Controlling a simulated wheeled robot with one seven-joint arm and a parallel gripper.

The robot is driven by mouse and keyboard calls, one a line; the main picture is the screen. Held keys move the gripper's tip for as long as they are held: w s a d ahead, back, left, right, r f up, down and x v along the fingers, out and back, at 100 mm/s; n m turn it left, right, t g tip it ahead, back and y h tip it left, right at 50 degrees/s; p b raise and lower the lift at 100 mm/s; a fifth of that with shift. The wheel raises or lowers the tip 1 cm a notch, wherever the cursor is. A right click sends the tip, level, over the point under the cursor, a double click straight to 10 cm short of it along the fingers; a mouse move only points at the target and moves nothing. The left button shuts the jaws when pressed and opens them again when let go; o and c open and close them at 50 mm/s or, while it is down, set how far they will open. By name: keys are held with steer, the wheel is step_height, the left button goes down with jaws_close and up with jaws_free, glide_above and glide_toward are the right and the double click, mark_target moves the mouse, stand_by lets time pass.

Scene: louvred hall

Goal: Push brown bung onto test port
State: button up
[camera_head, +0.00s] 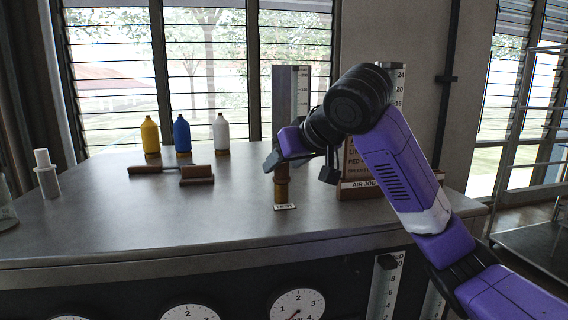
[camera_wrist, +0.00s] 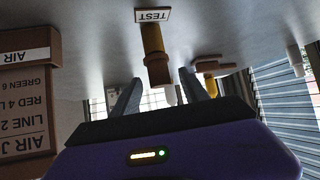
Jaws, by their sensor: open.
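The test port (camera_head: 281,194) is a yellowish upright post on the counter, with a small TEST label at its foot. In the wrist view the port (camera_wrist: 152,38) appears upside down. The brown bung (camera_wrist: 158,72) is at the port's upper end, in line with it and wider than it; how deep it sits cannot be told. In the head view the bung (camera_head: 281,173) is partly hidden by my gripper. My gripper (camera_head: 282,162) is open just above the port. In the wrist view its fingers (camera_wrist: 162,92) stand apart, with the bung's end showing between them.
A brown block (camera_head: 197,173) and a rod lie on the counter (camera_head: 120,220) to the left, before yellow, blue and white bottles (camera_head: 182,136). A lettered brown box (camera_head: 358,175) stands close right of the port.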

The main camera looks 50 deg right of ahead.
steer(key=r+p, duration=0.1)
steer(key=s+r+p, duration=0.1)
steer(key=r, duration=0.1)
steer(key=s+r+p, duration=0.1)
steer(key=r, duration=0.1)
steer(key=shift+s+a+r+p, duration=0.1)
steer(key=shift+s+a+p, duration=0.15)
steer(key=shift+a+p, duration=0.15)
steer(key=v, duration=0.7)
steer(key=shift+s+r+b, duration=0.2)
steer(key=shift+s+b, duration=0.1)
steer(key=shift+b, duration=0.05)
stand_by(0.7)
